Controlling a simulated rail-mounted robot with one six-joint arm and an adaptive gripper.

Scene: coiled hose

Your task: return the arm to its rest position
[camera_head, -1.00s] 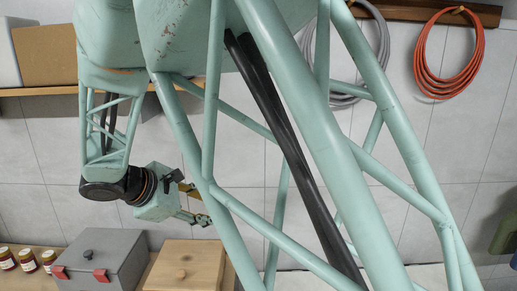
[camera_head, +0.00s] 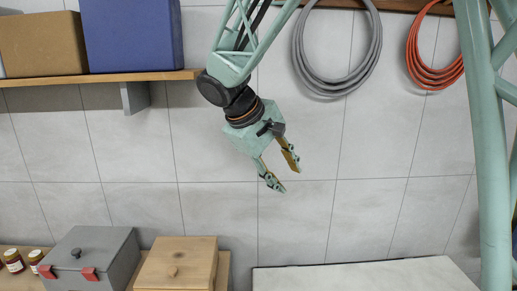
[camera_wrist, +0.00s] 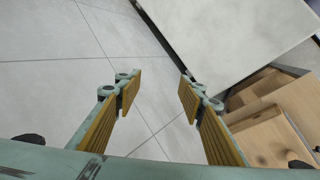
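My gripper (camera_head: 284,174) hangs in front of the tiled wall in the head view, pointing down and to the right. It is open, with nothing between its fingers. In the wrist view the two fingers (camera_wrist: 155,98) stand apart with their tan pads facing each other. Only tiles show in the gap. The gripper is clear of the shelf, the boxes and the hoses.
A grey coiled hose (camera_head: 300,62) and an orange coiled hose (camera_head: 413,62) hang at the upper right. A shelf (camera_head: 150,76) bears a blue box (camera_head: 132,36) and a brown box (camera_head: 42,45). A grey chest (camera_head: 90,250), a wooden box (camera_head: 178,262) and jars (camera_head: 14,261) stand below.

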